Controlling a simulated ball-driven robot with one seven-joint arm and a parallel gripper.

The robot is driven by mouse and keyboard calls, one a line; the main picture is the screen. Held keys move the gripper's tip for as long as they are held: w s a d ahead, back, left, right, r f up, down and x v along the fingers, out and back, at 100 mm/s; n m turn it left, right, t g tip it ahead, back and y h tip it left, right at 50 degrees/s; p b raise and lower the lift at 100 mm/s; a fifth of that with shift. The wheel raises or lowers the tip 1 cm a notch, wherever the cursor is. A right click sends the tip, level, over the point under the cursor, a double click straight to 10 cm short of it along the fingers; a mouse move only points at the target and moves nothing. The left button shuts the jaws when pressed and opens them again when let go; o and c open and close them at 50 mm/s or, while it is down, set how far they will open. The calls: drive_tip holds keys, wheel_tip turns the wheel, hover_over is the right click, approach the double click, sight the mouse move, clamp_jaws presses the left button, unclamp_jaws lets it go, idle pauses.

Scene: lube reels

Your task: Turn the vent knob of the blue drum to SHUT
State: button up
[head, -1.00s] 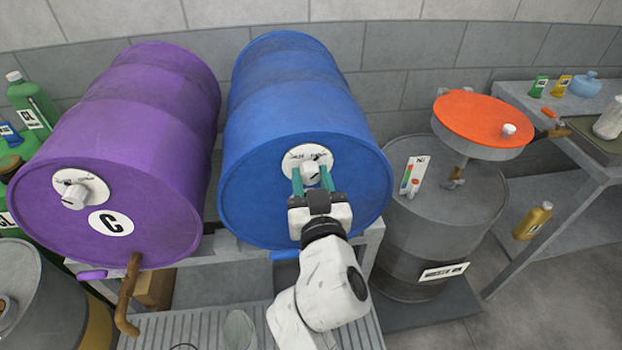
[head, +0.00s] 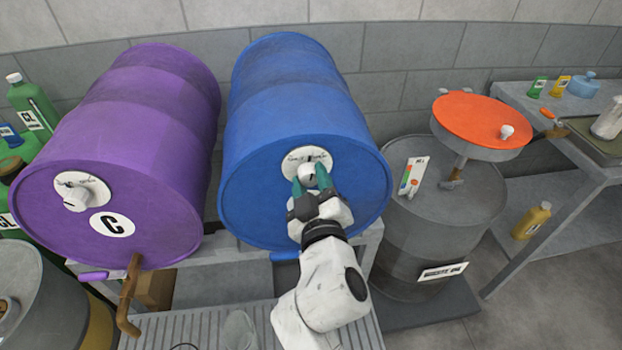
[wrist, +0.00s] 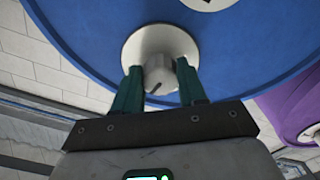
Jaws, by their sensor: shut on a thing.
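The blue drum (head: 290,100) lies on its side on a grey rack, its round end facing me. Its white vent knob (head: 307,173) sits on a round white dial plate (head: 312,157) with small lettering, too small to read surely. My gripper (head: 313,181) is shut on the knob, one teal finger on each side. The wrist view shows the knob (wrist: 159,76) between the fingers, with a dark pointer mark on it, and the dial plate (wrist: 158,42) around it. The blue drum end (wrist: 250,50) fills much of that view.
A purple drum (head: 130,130) marked C lies to the left, with its own white knob (head: 77,197). A grey waste drum (head: 440,230) and an orange-topped funnel pan (head: 480,118) stand to the right. A grated tray (head: 180,330) lies below.

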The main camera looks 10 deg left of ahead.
drive_tip(key=n+p, duration=0.1)
drive_tip(key=n, duration=0.4)
drive_tip(key=shift+r+n+p, duration=0.1)
drive_tip(key=shift+n+p, duration=0.2)
drive_tip(key=shift+p, duration=0.05)
drive_tip(key=n+p, duration=0.1)
drive_tip(key=n, duration=0.4)
drive_tip(key=shift+p, duration=0.4)
drive_tip(key=shift+n, duration=0.3)
drive_tip(key=o, duration=1.1)
drive_tip(key=shift+c, duration=0.2)
drive_tip(key=b+v, duration=0.1)
drive_tip(key=v, duration=0.9)
drive_tip(key=shift+s, duration=0.4)
drive_tip(key=shift+d, duration=0.1)
